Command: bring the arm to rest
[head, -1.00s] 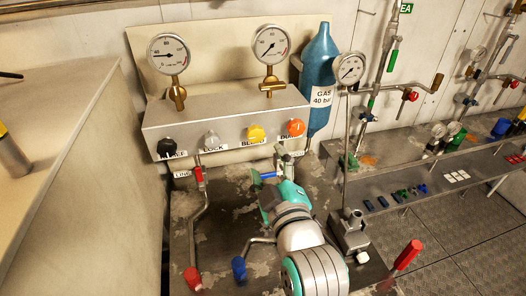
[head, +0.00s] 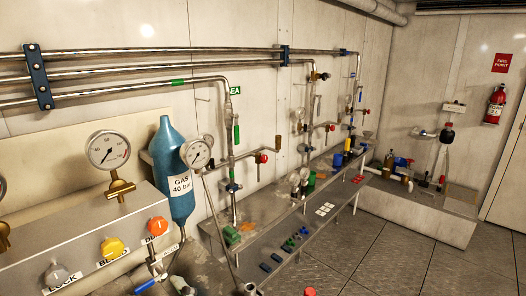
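My arm and gripper do not show in the head view. The grey panel box (head: 85,240) stands at the lower left, with a grey knob (head: 60,272), a yellow knob (head: 112,247) and an orange-red knob (head: 157,226) on its front. A pale valve fitting (head: 181,286) and a blue handle (head: 146,286) show at the bottom edge, partly cut off. Whether my gripper is near or touching them is hidden below the frame.
A blue gas bottle (head: 172,150) stands behind the panel beside a round gauge (head: 197,153). A long bench (head: 262,250) with valves and small parts runs along the wall. A red fire extinguisher (head: 494,106) hangs at right. Floor (head: 395,260) at lower right is clear.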

